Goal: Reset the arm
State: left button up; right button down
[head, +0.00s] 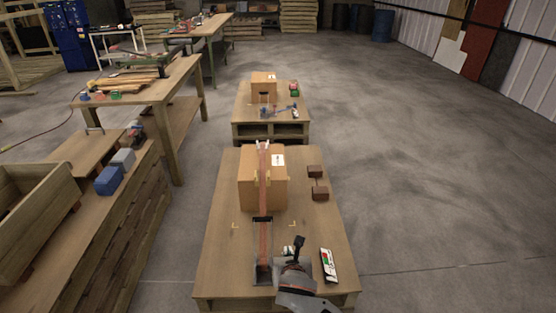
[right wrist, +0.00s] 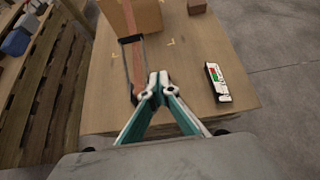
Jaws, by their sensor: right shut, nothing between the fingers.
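My right gripper (head: 290,251) is at the near end of the front wooden table (head: 225,250), to the left of a small device with red and green marks (head: 328,265). In the right wrist view its teal fingers (right wrist: 158,80) meet at the tips, with nothing between them. The device (right wrist: 217,82) lies apart from the fingers, to their right. A brown strip with a dark frame (head: 263,240) runs along the table to a cardboard box (head: 278,190), left of the gripper. My left gripper is not in view.
Two dark brown blocks (head: 317,182) sit right of the box. A second low table (head: 245,115) with another box (head: 264,84) stands behind. Workbenches and a wooden crate (head: 35,205) line the left. The floor on the right (head: 440,180) is clear.

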jog(key=s+d+f+m+g+y, duration=0.1)
jog(key=s+d+f+m, duration=0.1)
jog(key=s+f+m, duration=0.35)
jog(key=s+d+f+m+g+y, duration=0.1)
jog(key=s+d+f+m, duration=0.15)
jog(key=s+m, duration=0.6)
jog(key=s+d+m+t, duration=0.1)
jog(key=s+d+m, duration=1.1)
jog(key=m, duration=0.6)
jog(key=shift+s+f, duration=0.35)
jog(key=shift+s, duration=0.05)
